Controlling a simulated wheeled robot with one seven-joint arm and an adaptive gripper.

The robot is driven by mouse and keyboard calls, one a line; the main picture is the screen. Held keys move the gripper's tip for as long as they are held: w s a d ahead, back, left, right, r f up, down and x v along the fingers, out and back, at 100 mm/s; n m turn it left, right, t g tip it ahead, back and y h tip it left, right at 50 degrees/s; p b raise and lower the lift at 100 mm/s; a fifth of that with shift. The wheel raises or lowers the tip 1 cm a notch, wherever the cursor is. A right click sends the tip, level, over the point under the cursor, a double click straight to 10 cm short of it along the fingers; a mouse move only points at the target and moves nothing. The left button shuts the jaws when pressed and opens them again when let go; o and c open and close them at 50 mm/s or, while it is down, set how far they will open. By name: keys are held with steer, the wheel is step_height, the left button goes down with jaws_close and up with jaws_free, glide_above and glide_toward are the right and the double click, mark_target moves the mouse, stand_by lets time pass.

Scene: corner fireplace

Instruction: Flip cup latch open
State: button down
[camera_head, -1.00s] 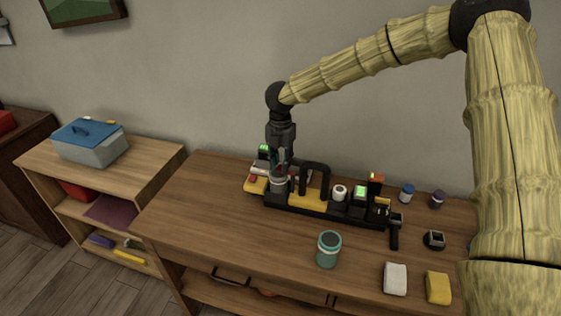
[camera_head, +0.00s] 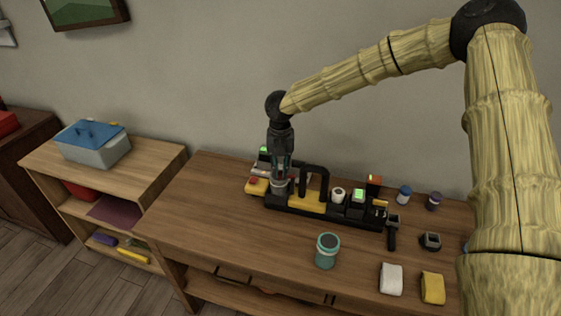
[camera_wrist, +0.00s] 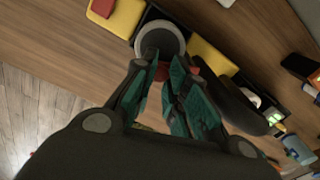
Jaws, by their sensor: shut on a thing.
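The cup (camera_head: 279,187) is a small grey cylinder at the left part of a black and yellow bench unit (camera_head: 307,202). In the wrist view the cup (camera_wrist: 172,26) shows from above as a pale ring with a dark centre. My gripper (camera_head: 281,178) points down over it, its green-padded fingers close together. In the wrist view the fingertips (camera_wrist: 162,58) meet the dark part at the cup's near edge, which looks like the latch, and the jaws are shut on it. The fingers hide most of the latch, so its angle cannot be told. A red bit shows just right of the fingers.
A black arch handle (camera_head: 315,175) rises close to the right of my gripper. A teal jar (camera_head: 327,252), a white block (camera_head: 391,279) and a yellow block (camera_head: 432,288) stand on the wooden table (camera_head: 210,205). The table's left part is clear.

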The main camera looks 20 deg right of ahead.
steer(key=shift+s+d+n+p, duration=0.35)
steer(key=shift+s+n+p, duration=0.35)
steer(key=shift+n+p, duration=1.3)
steer(key=shift+s+d+n+p, duration=0.3)
steer(key=shift+s+n+p, duration=0.65)
steer(key=shift+n, duration=1.8)
steer(key=shift+s+d+n+p, duration=0.35)
steer(key=shift+s+n+p, duration=0.15)
steer(key=shift+n+p, duration=1.6)
steer(key=shift+n, duration=0.35)
steer(key=c, duration=1.4)
jaws_free()
steer(key=shift+b, duration=0.4)
